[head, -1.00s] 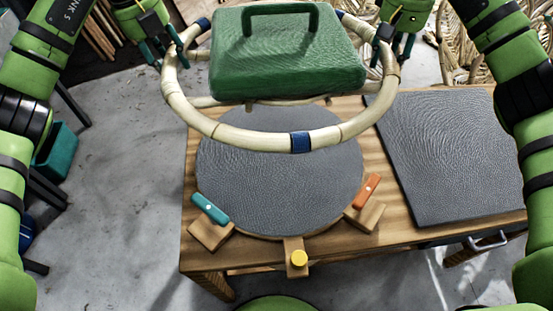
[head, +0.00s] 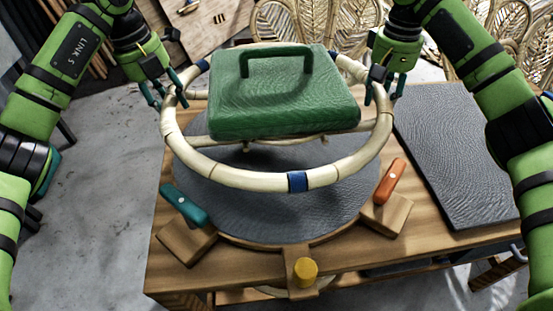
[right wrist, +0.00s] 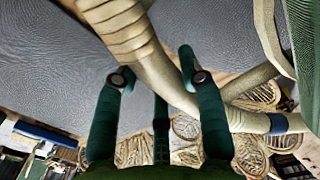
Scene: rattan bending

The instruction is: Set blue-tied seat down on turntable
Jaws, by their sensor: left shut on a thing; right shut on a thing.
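The blue-tied seat is a pale rattan ring (head: 240,180) with blue ties and a green handled block (head: 285,100) within it. It is held level above the grey round turntable (head: 330,208), and a gap seems to show beneath it. My left gripper (head: 172,98) is shut on the ring's left side. My right gripper (head: 379,93) is shut on its right side. In the right wrist view the ring's rattan (right wrist: 160,70) passes between the dark green fingers (right wrist: 157,85). The block hides the back of the turntable.
The turntable's edge carries a teal-handled clamp (head: 184,205), an orange-handled clamp (head: 389,181) and a yellow knob (head: 305,271) on wooden blocks. A grey mat (head: 455,150) lies clear on the table's right. Woven rattan chair backs (head: 310,30) stand behind.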

